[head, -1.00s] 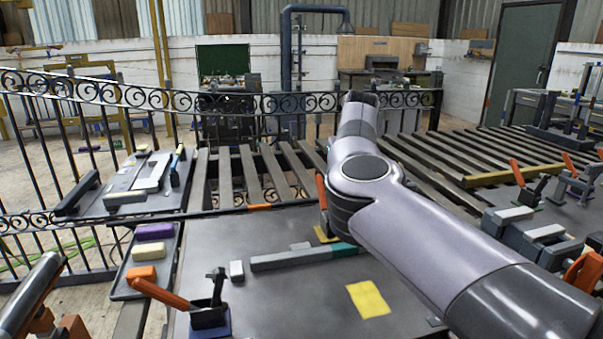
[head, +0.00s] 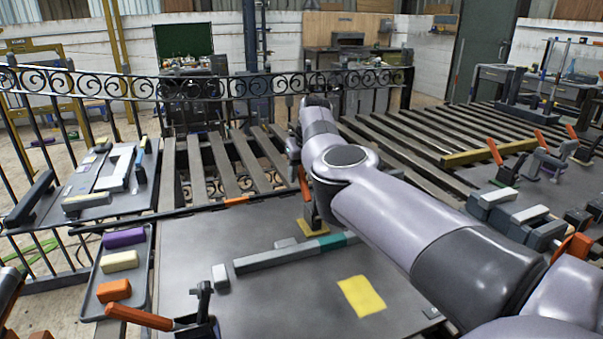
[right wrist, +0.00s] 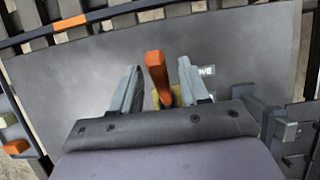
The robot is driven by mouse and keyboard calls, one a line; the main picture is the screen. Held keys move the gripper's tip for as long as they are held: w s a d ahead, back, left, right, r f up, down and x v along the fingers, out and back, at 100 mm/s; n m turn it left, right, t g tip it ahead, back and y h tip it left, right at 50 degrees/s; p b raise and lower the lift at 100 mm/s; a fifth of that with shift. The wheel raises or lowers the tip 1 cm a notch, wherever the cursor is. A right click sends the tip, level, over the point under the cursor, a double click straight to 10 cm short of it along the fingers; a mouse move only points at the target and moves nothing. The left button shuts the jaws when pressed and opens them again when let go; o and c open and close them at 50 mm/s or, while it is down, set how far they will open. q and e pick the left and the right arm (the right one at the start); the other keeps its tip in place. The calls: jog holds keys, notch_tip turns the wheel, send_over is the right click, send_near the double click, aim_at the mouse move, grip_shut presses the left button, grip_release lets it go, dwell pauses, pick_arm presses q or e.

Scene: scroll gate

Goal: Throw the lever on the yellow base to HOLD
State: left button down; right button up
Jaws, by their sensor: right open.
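The yellow base (head: 313,229) stands near the far edge of the grey table, just beyond a grey bar with a green section. Its lever has an orange handle (head: 304,184) that rises close to upright beside my right arm. In the right wrist view the orange handle (right wrist: 157,72) stands between the two fingers of my right gripper (right wrist: 160,77), which is open. Gaps show on both sides of the handle. The yellow base (right wrist: 177,97) is partly hidden behind the handle and a finger. A HOLD mark cannot be made out. My left gripper is not clearly in view.
Another orange lever (head: 140,317) leans left at the near edge. A yellow square (head: 361,296) lies on the table. A grey bar (head: 285,254) and small block (head: 220,277) are nearby. A tray (head: 103,310) with coloured blocks is left. A scrollwork fence (head: 130,85) stands behind.

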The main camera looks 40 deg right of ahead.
jog(key=shift+w+f, duration=0.2)
jog(key=shift+f, duration=0.25)
grip_shut()
